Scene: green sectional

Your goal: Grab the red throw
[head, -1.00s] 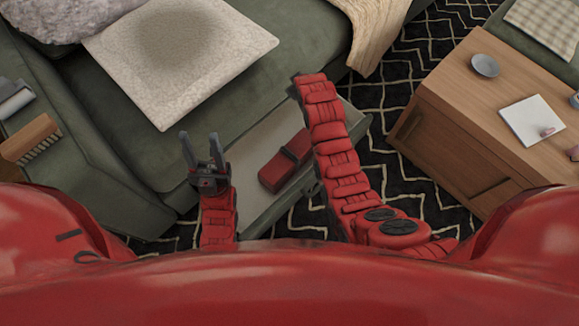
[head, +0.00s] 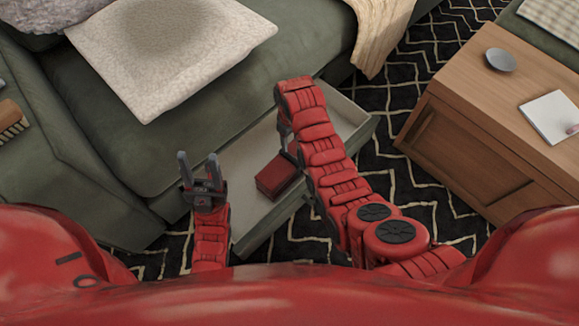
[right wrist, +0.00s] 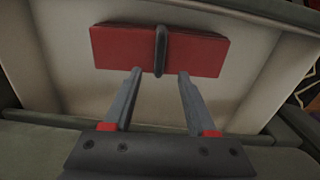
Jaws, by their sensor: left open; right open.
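The red throw (head: 277,176) is a folded red bundle with a dark band around its middle. It lies in the open drawer (head: 342,116) under the green sofa. In the right wrist view the throw (right wrist: 115,47) lies just beyond my right gripper (right wrist: 157,72), whose two fingers are apart with their tips near its lower edge, on either side of the band. In the head view my right arm hides part of the throw and most of that gripper. My left gripper (head: 198,160) is open and empty, left of the throw, in front of the sofa.
The green sofa (head: 110,120) with a cream cushion (head: 165,50) stands behind and left of the drawer. A wooden cabinet (head: 470,130) with a grey dish (head: 500,60) and a white pad (head: 551,117) stands at right. Black patterned rug (head: 390,190) lies between.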

